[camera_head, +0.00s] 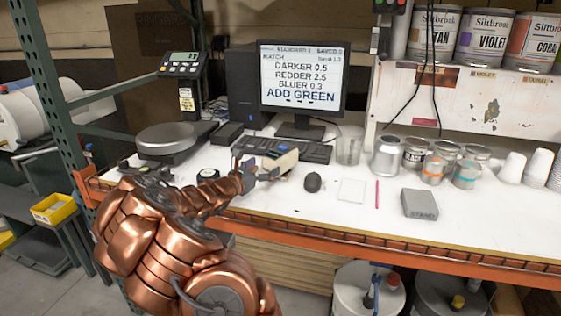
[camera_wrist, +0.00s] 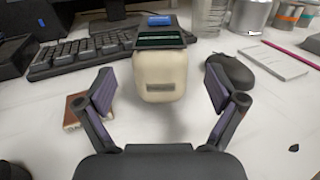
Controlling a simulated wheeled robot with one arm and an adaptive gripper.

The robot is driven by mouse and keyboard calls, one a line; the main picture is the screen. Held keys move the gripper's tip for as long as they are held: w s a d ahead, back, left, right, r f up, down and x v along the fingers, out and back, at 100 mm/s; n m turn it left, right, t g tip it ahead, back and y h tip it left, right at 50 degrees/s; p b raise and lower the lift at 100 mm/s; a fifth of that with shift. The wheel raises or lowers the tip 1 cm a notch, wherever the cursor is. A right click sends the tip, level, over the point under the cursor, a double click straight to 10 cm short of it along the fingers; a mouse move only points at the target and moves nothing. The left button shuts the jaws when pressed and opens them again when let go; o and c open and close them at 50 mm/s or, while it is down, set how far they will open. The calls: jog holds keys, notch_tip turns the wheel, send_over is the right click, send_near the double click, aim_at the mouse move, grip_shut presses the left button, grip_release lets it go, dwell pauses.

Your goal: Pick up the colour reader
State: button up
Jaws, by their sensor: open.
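The colour reader (camera_wrist: 160,79) is a cream block with a dark green display and a dark top end with a blue part. In the wrist view it lies between the two purple-padded fingers of my gripper (camera_wrist: 166,95), with a gap on each side. In the head view the colour reader (camera_head: 279,162) shows as a cream shape in front of the keyboard, partly hidden by my gripper (camera_head: 262,172). My gripper is open around its near end and does not visibly touch it.
A keyboard (camera_wrist: 75,56) lies to the left and a black mouse (camera_wrist: 230,74) close on the right. A small brown item (camera_wrist: 76,108) is near the left finger. A glass beaker (camera_head: 348,150) and several cans stand further right. White bench (camera_head: 290,205) in front is mostly clear.

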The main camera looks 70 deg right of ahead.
aim_at(281, 161)
jog(key=shift+f+p+x, duration=0.1)
jog(key=shift+p+x, duration=0.3)
jog(key=shift+x, duration=1.25)
jog(key=shift+f+p+x, duration=0.15)
jog(key=shift+p+x, duration=0.25)
jog(key=shift+x, duration=1.2)
jog(key=c, duration=1.7)
jog(key=shift+c, duration=0.3)
